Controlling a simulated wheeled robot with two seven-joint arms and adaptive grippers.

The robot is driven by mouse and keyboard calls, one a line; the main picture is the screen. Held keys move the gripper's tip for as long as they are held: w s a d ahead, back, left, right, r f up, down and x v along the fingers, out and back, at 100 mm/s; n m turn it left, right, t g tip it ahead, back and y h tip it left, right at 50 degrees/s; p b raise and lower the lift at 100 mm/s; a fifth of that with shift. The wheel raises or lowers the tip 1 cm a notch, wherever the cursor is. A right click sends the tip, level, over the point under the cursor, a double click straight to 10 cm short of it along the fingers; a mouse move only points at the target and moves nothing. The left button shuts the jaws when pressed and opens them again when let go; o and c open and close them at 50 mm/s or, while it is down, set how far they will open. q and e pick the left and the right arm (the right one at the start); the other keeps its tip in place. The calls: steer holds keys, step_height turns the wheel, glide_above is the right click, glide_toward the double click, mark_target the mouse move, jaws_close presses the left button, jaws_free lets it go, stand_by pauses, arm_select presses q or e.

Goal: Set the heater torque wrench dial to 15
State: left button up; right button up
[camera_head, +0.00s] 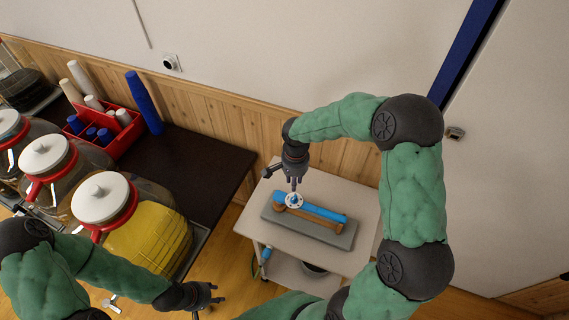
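A blue and brown tool, which looks like the torque wrench (322,211), lies on a grey pad (341,239) on the small white table. A white round dial (293,200) with a blue centre sits at its left end. My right gripper (294,186) points down directly over the dial, its fingertips at or just above it. Whether it touches the dial, and whether its fingers are open, is too small to tell. My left gripper (212,296) is low at the left, away from the wrench, with its fingers apart and nothing visible between them. The dial's markings are unreadable.
A dark table (205,165) at the left holds several large jars with white lids, one with yellow contents (150,238). A red caddy (118,140) with cups and a tall blue cup stack (145,103) stand behind. The white table (355,200) is otherwise mostly clear.

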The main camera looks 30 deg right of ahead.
mark_target(294, 197)
steer(key=shift+s+d+f+b, duration=0.1)
steer(key=shift+s+f+b, duration=0.15)
steer(key=shift+s, duration=0.35)
steer(key=shift+w+f+b, duration=0.3)
steer(key=shift+f+b, duration=0.2)
steer(key=shift+f, duration=0.45)
steer(key=shift+s+f+b, duration=0.15)
steer(key=shift+f+b, duration=0.35)
steer(key=shift+f, duration=0.25)
steer(key=shift+f+b, duration=0.95)
steer(key=shift+f, duration=1.05)
arm_select(q)
steer(key=f, duration=0.4)
steer(key=shift+s+f, duration=0.1)
steer(key=shift+s, duration=0.25)
steer(key=shift+f+b, duration=0.4)
steer(key=shift+b, duration=0.05)
arm_select(e)
steer(key=shift+f, duration=0.3)
